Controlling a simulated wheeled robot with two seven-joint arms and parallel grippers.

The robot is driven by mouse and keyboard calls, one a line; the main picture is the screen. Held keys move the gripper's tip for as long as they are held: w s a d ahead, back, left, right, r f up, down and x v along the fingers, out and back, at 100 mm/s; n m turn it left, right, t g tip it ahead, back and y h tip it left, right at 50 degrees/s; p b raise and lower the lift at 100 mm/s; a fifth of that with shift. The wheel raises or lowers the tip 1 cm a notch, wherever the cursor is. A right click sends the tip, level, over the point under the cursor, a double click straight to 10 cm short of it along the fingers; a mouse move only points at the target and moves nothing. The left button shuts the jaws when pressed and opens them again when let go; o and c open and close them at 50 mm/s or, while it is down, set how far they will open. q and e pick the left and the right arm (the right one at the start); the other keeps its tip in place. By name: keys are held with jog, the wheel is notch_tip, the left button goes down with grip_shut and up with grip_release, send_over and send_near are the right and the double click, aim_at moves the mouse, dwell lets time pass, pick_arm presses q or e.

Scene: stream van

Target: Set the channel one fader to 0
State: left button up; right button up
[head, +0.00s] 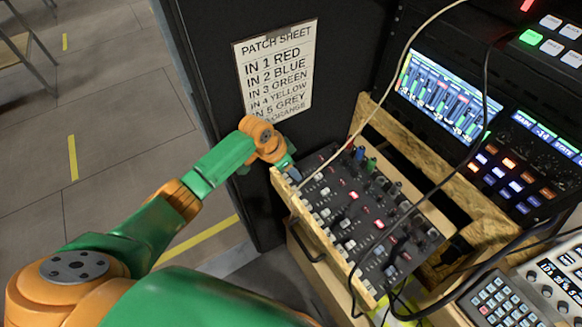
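The mixer (385,243) is a black panel in a wooden frame, with rows of small faders, buttons and knobs. A line of pale fader caps runs along its near left side. The channel one fader cannot be told apart for certain; the mixer's far left corner is partly covered by my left gripper. My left gripper (292,174) is at that corner, pointing down at the panel's edge. Its fingertips are small and dark, and I cannot tell whether they are open or touching a fader. My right gripper is not in view.
A patch sheet (275,75) hangs on the dark panel behind. A lit screen (445,95) and button panel (515,175) stand to the right. Loose cables (403,62) cross over the mixer. A keypad (497,305) is at lower right.

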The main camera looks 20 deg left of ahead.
pick_arm(q)
jog(key=shift+s+r, duration=0.1)
jog(key=shift+s, duration=0.05)
grip_shut()
dwell(1.1)
